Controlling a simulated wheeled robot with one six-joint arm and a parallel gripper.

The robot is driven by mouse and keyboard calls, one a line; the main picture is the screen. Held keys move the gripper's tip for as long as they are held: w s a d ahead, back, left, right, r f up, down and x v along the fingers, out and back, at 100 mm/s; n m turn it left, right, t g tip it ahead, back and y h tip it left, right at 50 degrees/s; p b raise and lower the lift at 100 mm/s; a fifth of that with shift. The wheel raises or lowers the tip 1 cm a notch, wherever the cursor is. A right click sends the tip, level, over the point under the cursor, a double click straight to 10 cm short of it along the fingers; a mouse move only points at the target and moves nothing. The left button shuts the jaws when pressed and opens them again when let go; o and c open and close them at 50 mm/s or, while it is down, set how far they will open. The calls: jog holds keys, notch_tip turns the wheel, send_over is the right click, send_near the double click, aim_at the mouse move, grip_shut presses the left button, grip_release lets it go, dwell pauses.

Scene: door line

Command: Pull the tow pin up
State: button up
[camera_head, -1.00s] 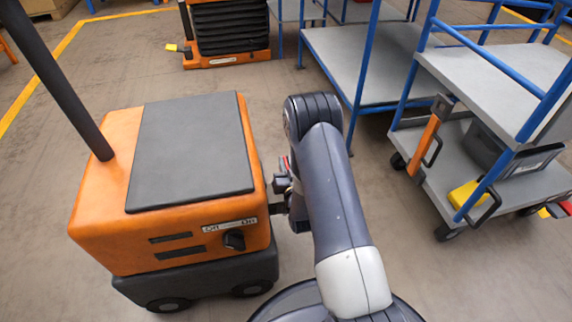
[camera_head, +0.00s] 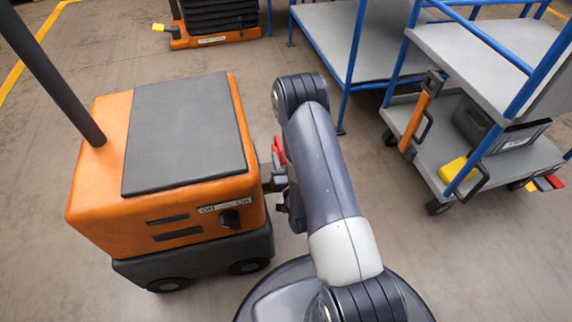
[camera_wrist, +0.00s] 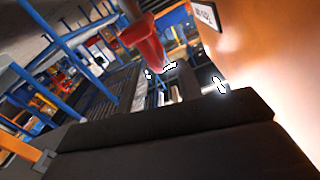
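The orange tug with a grey top panel (camera_head: 185,135) stands left of my arm. A red part, which looks like the tow pin's handle (camera_head: 279,151), shows at the tug's right side, beside a dark hitch piece. In the wrist view the red handle (camera_wrist: 146,42) hangs at upper middle, left of the tug's orange wall. My gripper (camera_head: 284,192) is low beside the tug, largely hidden by my arm. Dark blocks fill the lower wrist view, and the fingers cannot be made out clearly. I see no clear contact between the gripper and the red handle.
A blue-framed cart (camera_head: 437,168) with an orange drawbar stands at the right, carrying a grey bin and a yellow block. A blue-framed grey table (camera_head: 345,45) is behind. Another orange machine (camera_head: 215,38) stands at the back. Bare floor lies between tug and cart.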

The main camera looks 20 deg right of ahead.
aim_at(278, 146)
jog(key=shift+s, duration=2.1)
jog(key=w+b, duration=0.2)
jog(key=w, duration=0.8)
jog(key=shift+w, duration=0.2)
jog(key=shift+w+f, duration=0.25)
jog(key=shift+f, duration=0.7)
jog(key=shift+r, duration=0.1)
